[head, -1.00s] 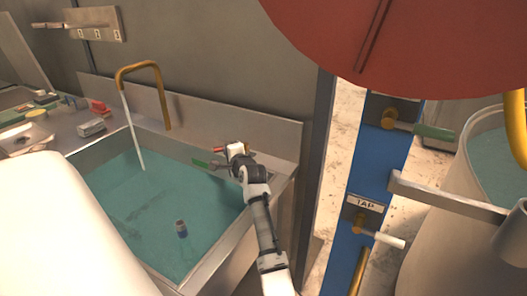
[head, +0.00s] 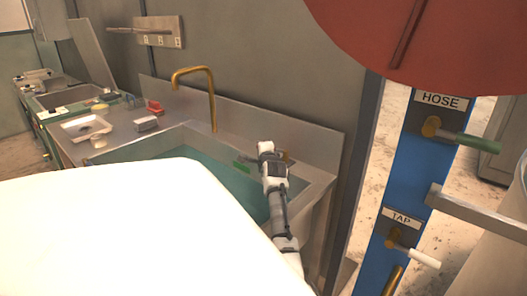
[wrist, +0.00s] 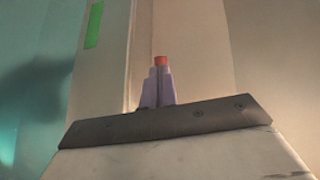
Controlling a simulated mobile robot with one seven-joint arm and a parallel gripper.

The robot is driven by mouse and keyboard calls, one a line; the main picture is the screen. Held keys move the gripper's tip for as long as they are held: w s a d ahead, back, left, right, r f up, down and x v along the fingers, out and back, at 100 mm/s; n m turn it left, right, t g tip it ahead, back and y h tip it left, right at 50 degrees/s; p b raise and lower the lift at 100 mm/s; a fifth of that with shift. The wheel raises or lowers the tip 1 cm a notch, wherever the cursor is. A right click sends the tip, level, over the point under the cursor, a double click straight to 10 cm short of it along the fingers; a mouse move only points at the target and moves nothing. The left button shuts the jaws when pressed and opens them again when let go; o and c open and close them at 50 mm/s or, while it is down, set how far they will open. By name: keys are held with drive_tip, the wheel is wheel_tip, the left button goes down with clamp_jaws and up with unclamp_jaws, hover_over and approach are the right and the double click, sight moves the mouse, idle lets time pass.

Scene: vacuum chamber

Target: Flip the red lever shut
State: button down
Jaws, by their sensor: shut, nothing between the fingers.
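My gripper shows in the wrist view (wrist: 160,78) as two pale purple fingers, closed together. A small red piece (wrist: 161,60) shows right at the fingertips; it looks like the end of the red lever, but I cannot tell if they touch. In the head view my wrist hides the fingers and the lever at the basin's back right rim. The brass tap spout (head: 195,70) arches over the basin (head: 315,190), and no water stream shows from it.
A blue panel (head: 392,190) at right carries a green-handled HOSE valve (head: 468,141) and a white-handled TAP valve (head: 415,255). A red disc (head: 400,35) hangs above. My white body covers the lower left.

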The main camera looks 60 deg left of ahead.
drive_tip(key=shift+w+a+b, duration=0.4)
drive_tip(key=shift+a+b, duration=0.2)
drive_tip(key=shift+b, duration=0.2)
drive_tip(key=shift+w+a+b, duration=0.4)
drive_tip(key=shift+a+b, duration=0.2)
drive_tip(key=shift+b, duration=0.2)
drive_tip(key=shift+w, duration=0.1)
